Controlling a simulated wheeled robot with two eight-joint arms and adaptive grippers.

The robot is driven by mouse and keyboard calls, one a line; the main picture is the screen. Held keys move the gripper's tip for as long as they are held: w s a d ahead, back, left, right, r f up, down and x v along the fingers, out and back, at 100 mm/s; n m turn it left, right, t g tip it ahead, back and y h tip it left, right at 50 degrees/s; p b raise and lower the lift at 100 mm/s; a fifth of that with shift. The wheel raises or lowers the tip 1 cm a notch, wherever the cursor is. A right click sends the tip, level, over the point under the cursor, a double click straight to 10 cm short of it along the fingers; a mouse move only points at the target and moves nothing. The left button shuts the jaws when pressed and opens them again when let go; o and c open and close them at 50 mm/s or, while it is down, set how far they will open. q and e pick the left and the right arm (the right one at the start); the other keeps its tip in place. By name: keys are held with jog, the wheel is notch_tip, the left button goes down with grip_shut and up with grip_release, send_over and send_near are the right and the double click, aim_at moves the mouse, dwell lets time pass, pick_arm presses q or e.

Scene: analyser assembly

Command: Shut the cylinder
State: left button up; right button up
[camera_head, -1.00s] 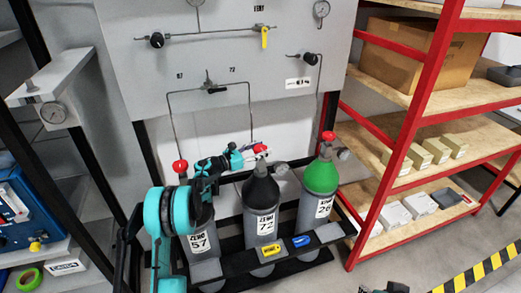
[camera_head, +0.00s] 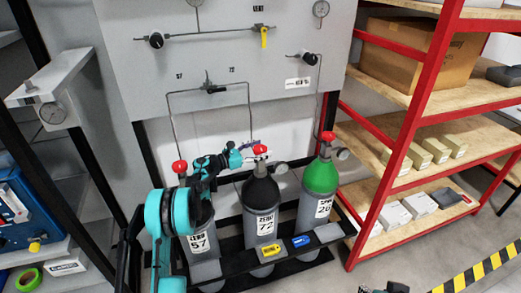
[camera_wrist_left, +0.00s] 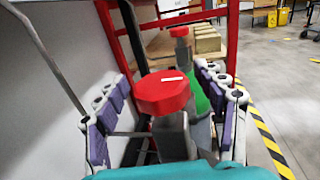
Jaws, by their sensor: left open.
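Three grey gas cylinders stand in a row in the head view: one marked 57 (camera_head: 203,240) on the left, a black-shouldered one marked 72 (camera_head: 262,195) in the middle, and a green-shouldered one (camera_head: 321,178) on the right. Each has a red valve knob on top. My left gripper (camera_head: 246,157) is at the middle cylinder's red knob (camera_head: 260,149). In the left wrist view that knob (camera_wrist_left: 163,92) sits between the open, purple-padded fingers, with a visible gap on both sides. Only a dark piece, possibly my right gripper (camera_head: 385,288), shows at the bottom edge.
A black rack (camera_head: 228,265) with yellow and blue tags holds the cylinders. A grey panel (camera_head: 130,70) with pipes, valves and gauges rises behind. A red shelf unit (camera_head: 410,130) with boxes stands at the right. My left arm passes in front of the left cylinder.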

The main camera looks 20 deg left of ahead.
aim_at(260, 147)
pick_arm(q)
notch_tip(260, 147, up, 10)
dwell(0.6)
